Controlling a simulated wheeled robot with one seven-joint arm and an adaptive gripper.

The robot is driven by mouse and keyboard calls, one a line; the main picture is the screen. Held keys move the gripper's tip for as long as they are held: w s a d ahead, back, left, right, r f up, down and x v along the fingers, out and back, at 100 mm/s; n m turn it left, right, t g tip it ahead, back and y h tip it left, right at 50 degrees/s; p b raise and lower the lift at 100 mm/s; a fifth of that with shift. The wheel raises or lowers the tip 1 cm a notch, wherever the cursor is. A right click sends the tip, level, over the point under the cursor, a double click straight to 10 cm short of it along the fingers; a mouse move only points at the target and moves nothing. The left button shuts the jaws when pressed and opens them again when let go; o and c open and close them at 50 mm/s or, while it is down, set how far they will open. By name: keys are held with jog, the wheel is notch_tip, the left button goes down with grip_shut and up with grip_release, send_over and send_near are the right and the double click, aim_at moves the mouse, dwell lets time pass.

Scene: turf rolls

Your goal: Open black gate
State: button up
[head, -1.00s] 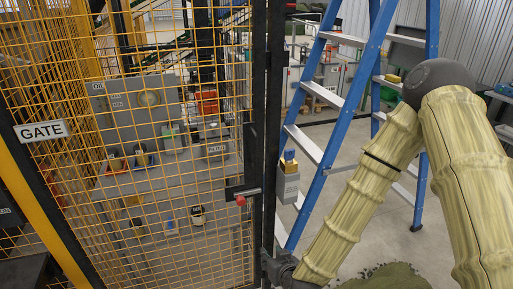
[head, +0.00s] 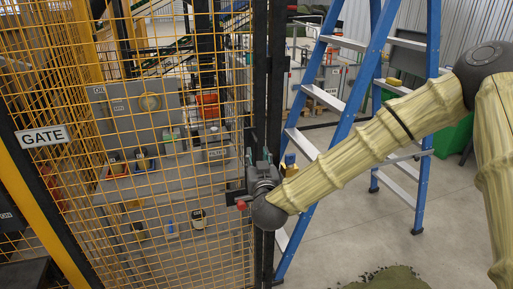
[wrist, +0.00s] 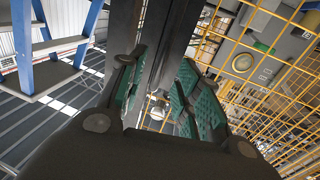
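The black gate (head: 150,45) is a dark frame filled with yellow wire mesh, and it appears closed against a black post (head: 275,80). A dark latch with a red knob (head: 241,205) sits at its right edge. My gripper (head: 262,163) is at this edge, just above the knob, and hides much of the latch. In the wrist view, my gripper's green-padded fingers (wrist: 160,92) are apart, with dark upright bars (wrist: 160,40) and a small silvery part (wrist: 158,106) showing between them. I cannot tell whether the fingers touch anything.
A white GATE sign (head: 42,136) hangs at the left. A blue stepladder (head: 345,95) stands close right of the post, behind my arm. Grey equipment (head: 150,100) is behind the mesh.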

aim_at(257, 151)
jog(key=shift+w+a+p, duration=0.15)
jog(key=shift+w+p, duration=0.15)
jog(key=shift+w, duration=0.85)
jog(key=shift+w+a+p, duration=0.1)
jog(key=shift+w+p, duration=0.2)
jog(key=shift+w, duration=0.8)
jog(key=shift+c, duration=0.4)
grip_shut()
